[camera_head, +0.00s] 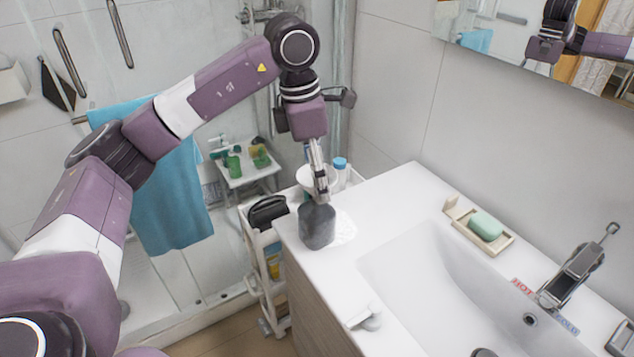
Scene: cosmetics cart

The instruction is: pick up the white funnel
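The white funnel (304,177) shows as a pale rounded shape at the cart end of the counter, partly hidden behind my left gripper. My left gripper (321,196) points down in front of the funnel and overlaps it in the picture. Its fingers look close together, seen nearly edge-on. I cannot tell whether they touch or hold the funnel. A dark grey bottle (316,227) stands on the counter just below the fingertips in the picture. My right gripper is not in view.
The white cart (247,240) beside the counter holds a black item (268,211) and a blue-capped bottle (340,172). The white counter (408,184) has a sink (440,270), a faucet (575,272) and a soap dish (470,232) with green soap. A blue towel (172,200) hangs left.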

